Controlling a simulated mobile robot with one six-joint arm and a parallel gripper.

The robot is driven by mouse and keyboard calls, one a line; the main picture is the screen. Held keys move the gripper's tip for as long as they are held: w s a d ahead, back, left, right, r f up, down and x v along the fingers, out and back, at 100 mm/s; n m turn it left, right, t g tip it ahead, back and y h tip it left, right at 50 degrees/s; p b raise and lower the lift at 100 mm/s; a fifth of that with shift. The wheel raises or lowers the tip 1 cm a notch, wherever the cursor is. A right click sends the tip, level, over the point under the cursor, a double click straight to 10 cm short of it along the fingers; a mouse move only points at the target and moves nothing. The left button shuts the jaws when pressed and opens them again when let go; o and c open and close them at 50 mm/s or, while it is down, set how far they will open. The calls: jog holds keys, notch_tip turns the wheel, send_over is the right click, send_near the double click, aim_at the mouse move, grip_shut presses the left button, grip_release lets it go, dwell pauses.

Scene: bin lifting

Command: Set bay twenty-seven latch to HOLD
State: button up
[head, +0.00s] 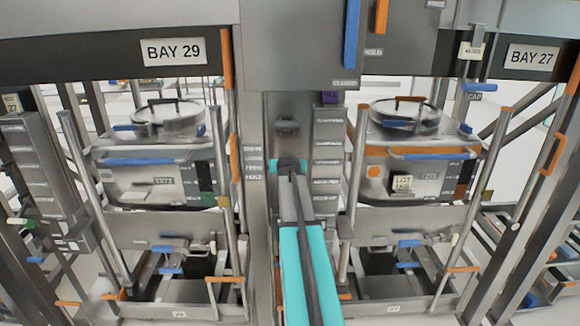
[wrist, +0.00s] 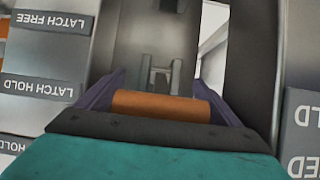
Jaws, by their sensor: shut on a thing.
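My gripper (head: 289,164) is at the end of my teal arm, in front of the grey post between the two bays; my arm hides what it holds in the head view. In the wrist view my gripper (wrist: 160,98) has its purple fingers on both ends of an orange bar (wrist: 160,107). The bar lies across the picture, about level with an upside-down LATCH HOLD label (wrist: 38,88). A LATCH FREE label (wrist: 53,22) is higher in that view. The BAY 27 sign (head: 533,57) is at the upper right.
Bay 29's sign (head: 174,51) and bin (head: 150,185) are to the left. Labelled columns and metal uprights crowd both sides of my gripper. A grey panel with blue and orange handles hangs above.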

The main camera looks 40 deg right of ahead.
jog(key=o, duration=1.2)
jog(key=shift+r, duration=0.15)
jog(key=shift+s+a, duration=0.1)
jog(key=shift+s, duration=0.05)
jog(key=shift+b+v, duration=0.4)
jog(key=shift+v, duration=0.55)
jog(key=b+v, duration=0.3)
jog(key=v, duration=0.9)
